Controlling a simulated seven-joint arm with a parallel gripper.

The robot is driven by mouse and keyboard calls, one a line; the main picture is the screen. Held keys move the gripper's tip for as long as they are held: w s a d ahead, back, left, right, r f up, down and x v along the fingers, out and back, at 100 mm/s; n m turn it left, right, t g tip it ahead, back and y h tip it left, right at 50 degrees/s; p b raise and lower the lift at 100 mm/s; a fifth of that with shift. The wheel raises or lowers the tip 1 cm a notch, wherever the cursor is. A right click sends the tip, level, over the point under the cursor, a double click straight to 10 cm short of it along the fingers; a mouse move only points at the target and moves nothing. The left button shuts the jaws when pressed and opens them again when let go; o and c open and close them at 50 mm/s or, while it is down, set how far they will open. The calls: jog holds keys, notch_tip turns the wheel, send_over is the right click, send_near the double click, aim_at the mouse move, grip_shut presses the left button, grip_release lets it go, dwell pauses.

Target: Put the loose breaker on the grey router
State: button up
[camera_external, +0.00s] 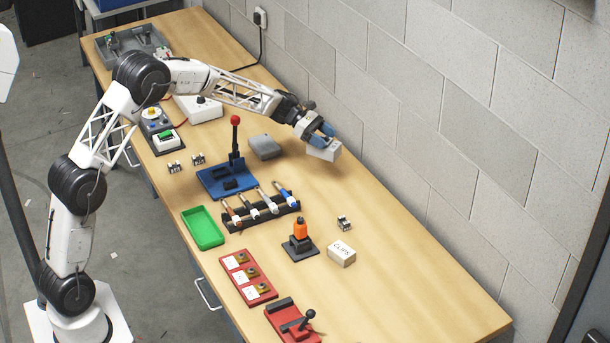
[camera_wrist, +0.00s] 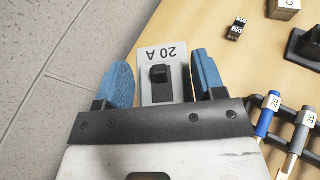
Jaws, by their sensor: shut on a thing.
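The breaker (camera_external: 323,152) is a pale grey block held in my gripper (camera_external: 321,133), above the table's wall side. In the wrist view the breaker (camera_wrist: 151,60) shows a "20 A" label and a black toggle. The blue fingers of my gripper (camera_wrist: 163,80) are shut on its two sides. A plain grey rounded box (camera_external: 265,147), which looks like the grey router, lies on the table to the left of my gripper and apart from it. The router does not show in the wrist view.
A blue base with a red-knobbed lever (camera_external: 235,150) stands left of the grey box. A rack of handled tools (camera_external: 262,209), a green tray (camera_external: 203,228) and a clips box (camera_external: 341,253) lie nearer. The block wall (camera_external: 440,150) is close to my gripper.

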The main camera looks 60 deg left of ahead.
jog(key=s+a+n, duration=0.1)
jog(key=s+a, duration=0.2)
jog(key=a, duration=0.6)
jog(key=s+a+r+t+y, duration=0.1)
jog(key=s+a, duration=0.2)
jog(key=a, duration=0.5)
jog(key=s+a+n+t+y, duration=0.1)
jog(key=s+a, duration=0.2)
jog(key=a, duration=0.6)
jog(key=shift+s+a+r+n, duration=0.15)
jog(key=shift+s+a+n, duration=0.1)
jog(key=shift+a+n, duration=0.05)
send_over(264, 143)
notch_tip(264, 143, down, 6)
jog(key=shift+d, duration=0.1)
jog(key=shift+f, duration=2)
jog(key=shift+f, duration=0.15)
jog(key=o, duration=1.1)
